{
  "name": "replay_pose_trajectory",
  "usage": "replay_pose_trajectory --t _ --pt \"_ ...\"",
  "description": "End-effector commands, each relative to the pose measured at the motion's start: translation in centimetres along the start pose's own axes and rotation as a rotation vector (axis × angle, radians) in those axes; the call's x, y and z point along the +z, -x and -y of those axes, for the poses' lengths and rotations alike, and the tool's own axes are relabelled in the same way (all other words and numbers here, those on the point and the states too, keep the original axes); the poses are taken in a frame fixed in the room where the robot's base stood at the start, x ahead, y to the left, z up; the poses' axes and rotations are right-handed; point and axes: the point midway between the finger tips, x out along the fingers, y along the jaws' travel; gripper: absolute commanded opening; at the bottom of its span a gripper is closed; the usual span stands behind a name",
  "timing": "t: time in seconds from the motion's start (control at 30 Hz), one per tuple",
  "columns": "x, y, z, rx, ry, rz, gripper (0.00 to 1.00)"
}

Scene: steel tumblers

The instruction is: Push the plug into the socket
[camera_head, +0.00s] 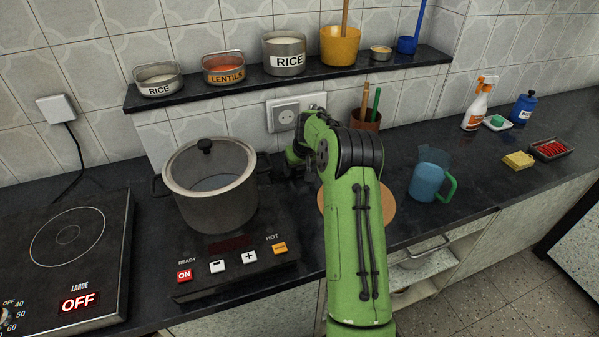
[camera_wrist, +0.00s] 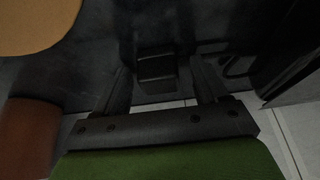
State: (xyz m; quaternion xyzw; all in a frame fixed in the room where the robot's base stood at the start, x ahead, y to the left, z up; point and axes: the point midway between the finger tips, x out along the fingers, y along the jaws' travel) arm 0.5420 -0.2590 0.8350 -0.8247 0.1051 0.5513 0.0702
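The wall socket (camera_head: 285,114) is a white plate on the tiles below the shelf, partly hidden by my arm. In the wrist view, a dark, blocky plug (camera_wrist: 157,72) is on the dark counter near the wall. A dark cable (camera_wrist: 236,66) shows to its right. My gripper (camera_wrist: 159,77) is open, with one finger on each side of the plug and visible gaps between. In the head view, my gripper is low near the wall below the socket, mostly hidden by my arm, and I cannot make out the plug there.
A pot (camera_head: 210,190) stands on a hotplate (camera_head: 240,268) left of my arm. A round wooden board (camera_head: 385,208), a brown utensil pot (camera_head: 366,122) and a blue jug (camera_head: 428,180) are to the right. A shelf (camera_head: 225,90) with tins overhangs the socket.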

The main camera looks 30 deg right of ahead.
Motion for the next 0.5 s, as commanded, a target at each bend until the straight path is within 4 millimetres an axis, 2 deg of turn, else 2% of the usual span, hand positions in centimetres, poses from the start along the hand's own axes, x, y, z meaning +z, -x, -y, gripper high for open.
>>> replay_pose_trajectory --t 0.03,0.33,0.5 --pt "0.0 0.01 -0.01 0.0 0.0 0.0 0.64" --pt "0.0 0.02 -0.01 0.0 0.0 0.0 0.18" --pt "-0.02 0.04 -0.01 0.0 0.0 -0.001 0.17"
